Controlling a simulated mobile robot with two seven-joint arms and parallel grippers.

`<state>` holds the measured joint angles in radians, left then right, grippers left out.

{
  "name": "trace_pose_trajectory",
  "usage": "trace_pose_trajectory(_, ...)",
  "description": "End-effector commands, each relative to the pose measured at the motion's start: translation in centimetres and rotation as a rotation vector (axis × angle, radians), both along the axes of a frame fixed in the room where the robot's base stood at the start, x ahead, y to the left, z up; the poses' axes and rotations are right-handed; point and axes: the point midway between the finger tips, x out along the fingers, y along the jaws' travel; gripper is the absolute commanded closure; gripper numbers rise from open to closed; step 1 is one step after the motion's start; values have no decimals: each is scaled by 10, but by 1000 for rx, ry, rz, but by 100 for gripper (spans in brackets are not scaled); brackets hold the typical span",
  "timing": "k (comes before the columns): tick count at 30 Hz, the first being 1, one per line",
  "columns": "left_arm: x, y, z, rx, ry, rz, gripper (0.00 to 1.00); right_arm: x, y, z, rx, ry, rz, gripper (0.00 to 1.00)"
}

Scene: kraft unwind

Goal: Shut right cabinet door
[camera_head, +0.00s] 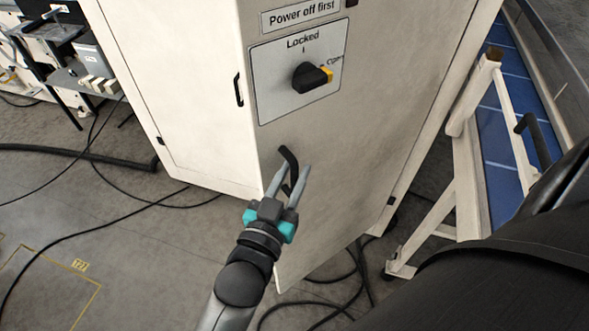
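The right cabinet door (345,150) is a tall off-white panel with a rotary switch plate (283,100) and a "Power off first" label. It stands ajar, its lower left corner jutting towards me past the left door (180,90). A black bar handle (288,155) sits on it below the switch. My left gripper (291,170) reaches up from below with its two grey fingers apart. The handle shows between and behind the fingers. I cannot tell whether they touch it. My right gripper is out of view.
A white frame (466,160) and a blue-panelled conveyor (500,130) stand at the right. Black cables (100,205) lie on the grey floor at the left and under the cabinet. A bench with equipment (65,60) is at the upper left. Floor at the lower left is mostly clear.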

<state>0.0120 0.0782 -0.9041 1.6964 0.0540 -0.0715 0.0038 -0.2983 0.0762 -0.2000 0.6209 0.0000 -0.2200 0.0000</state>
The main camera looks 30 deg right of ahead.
Motion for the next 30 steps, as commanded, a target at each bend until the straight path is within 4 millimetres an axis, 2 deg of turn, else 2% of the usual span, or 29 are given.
trace_pose_trajectory(11, 4, -5, 0, 0, 0, 0, 68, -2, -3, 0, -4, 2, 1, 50)
trace_pose_trajectory(12, 4, -5, 0, 0, 0, 0, 69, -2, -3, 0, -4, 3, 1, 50)
trace_pose_trajectory(21, 4, -5, 0, 0, 0, 0, 100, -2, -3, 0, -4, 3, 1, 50)
trace_pose_trajectory(30, 4, -5, 0, 0, 0, 0, 100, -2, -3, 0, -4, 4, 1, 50)
